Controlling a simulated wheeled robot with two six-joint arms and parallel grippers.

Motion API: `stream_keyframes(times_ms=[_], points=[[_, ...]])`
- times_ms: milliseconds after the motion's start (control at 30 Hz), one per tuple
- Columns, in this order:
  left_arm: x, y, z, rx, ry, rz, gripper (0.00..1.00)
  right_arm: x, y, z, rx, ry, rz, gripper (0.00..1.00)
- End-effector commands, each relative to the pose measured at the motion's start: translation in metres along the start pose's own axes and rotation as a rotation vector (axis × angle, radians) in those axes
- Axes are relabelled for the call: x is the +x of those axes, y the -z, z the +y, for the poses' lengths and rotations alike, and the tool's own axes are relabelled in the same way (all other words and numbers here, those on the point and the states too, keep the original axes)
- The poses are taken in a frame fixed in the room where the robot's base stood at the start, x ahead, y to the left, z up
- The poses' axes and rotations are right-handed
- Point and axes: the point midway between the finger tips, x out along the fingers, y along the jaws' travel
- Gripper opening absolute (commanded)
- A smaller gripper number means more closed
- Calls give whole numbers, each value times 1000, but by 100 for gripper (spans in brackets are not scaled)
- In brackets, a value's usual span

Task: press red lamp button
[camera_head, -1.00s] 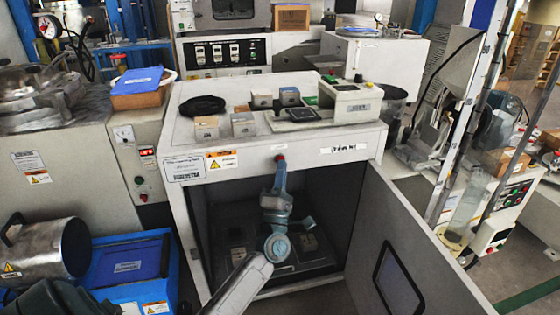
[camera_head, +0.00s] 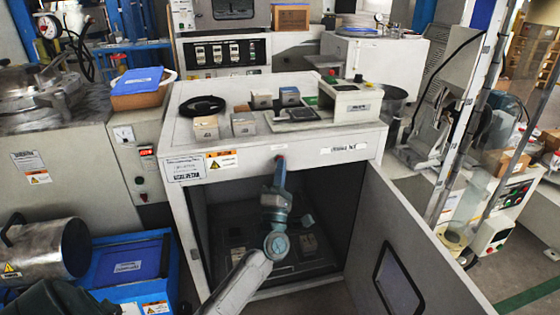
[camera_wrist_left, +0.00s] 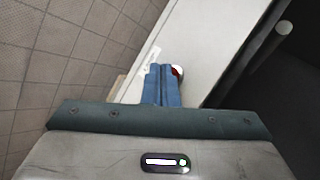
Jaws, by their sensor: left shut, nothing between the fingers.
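The red lamp button (camera_head: 280,158) sits on the upper front edge of the white cabinet (camera_head: 183,215), above its open compartment. In the left wrist view the red button (camera_wrist_left: 177,71) shows just past the blue fingertips, partly hidden by them. My left gripper (camera_head: 281,165) is shut and empty, its tips at the button in the head view. In the left wrist view the closed blue fingers (camera_wrist_left: 159,76) reach to the cabinet front; I cannot tell whether they touch the button. My right gripper is not in view.
The cabinet door (camera_head: 415,250) stands open to the right. Small boxes (camera_head: 243,124), a black ring (camera_head: 202,106) and a white device (camera_head: 350,97) stand on the cabinet top. A blue crate (camera_head: 125,262) and a metal pot (camera_head: 52,248) are at the left.

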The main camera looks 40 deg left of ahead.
Motion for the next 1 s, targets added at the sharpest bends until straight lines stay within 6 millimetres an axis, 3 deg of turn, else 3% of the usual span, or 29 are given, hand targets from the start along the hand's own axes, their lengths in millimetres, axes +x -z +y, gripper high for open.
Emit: stream_keyframes(times_ms=[1000], points=[[-10,-7,7,-2,1,0,0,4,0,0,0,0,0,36]])
